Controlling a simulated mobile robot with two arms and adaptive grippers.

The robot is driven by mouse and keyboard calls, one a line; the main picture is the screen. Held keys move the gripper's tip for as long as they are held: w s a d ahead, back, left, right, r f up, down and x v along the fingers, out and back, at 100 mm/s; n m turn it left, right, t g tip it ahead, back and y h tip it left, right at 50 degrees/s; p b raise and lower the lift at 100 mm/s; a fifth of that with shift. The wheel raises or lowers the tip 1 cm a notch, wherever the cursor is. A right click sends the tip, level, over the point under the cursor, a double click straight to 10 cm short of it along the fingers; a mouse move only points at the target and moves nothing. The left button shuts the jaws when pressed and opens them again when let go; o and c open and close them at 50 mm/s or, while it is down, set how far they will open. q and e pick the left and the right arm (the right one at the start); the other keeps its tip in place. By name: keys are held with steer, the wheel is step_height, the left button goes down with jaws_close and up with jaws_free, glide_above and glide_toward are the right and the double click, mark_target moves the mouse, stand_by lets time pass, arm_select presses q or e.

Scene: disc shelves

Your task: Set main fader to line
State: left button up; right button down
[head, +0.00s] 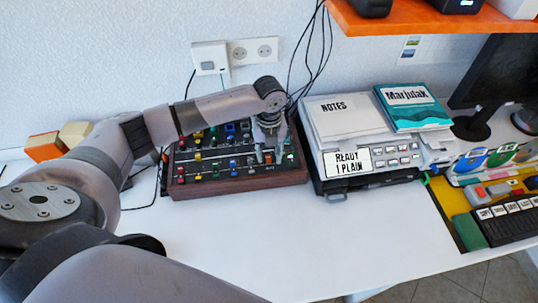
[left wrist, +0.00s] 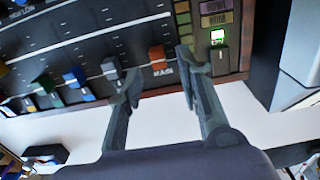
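The mixer (head: 240,184) is a dark panel in a brown wooden frame, with several coloured fader caps and knobs. In the left wrist view, the main fader (left wrist: 156,56) has an orange-red cap just above the printed word MAIN. My left gripper (head: 268,157) reaches down over the mixer's right part. In the left wrist view its two fingers (left wrist: 160,76) are spread apart, one on each side of the main fader's slot area, with the cap between and slightly beyond the tips. I see no contact with the cap. My right gripper is not in view.
Other fader caps, such as a grey one (left wrist: 109,67) and a blue one (left wrist: 75,76), sit left of the main fader. A green-lit switch (left wrist: 218,40) is to its right. A grey device (head: 372,163) stands right of the mixer. The table in front is clear.

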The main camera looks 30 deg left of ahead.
arm_select(q)
steer(key=shift+f, duration=0.95)
steer(key=shift+c, duration=0.2)
jaws_close()
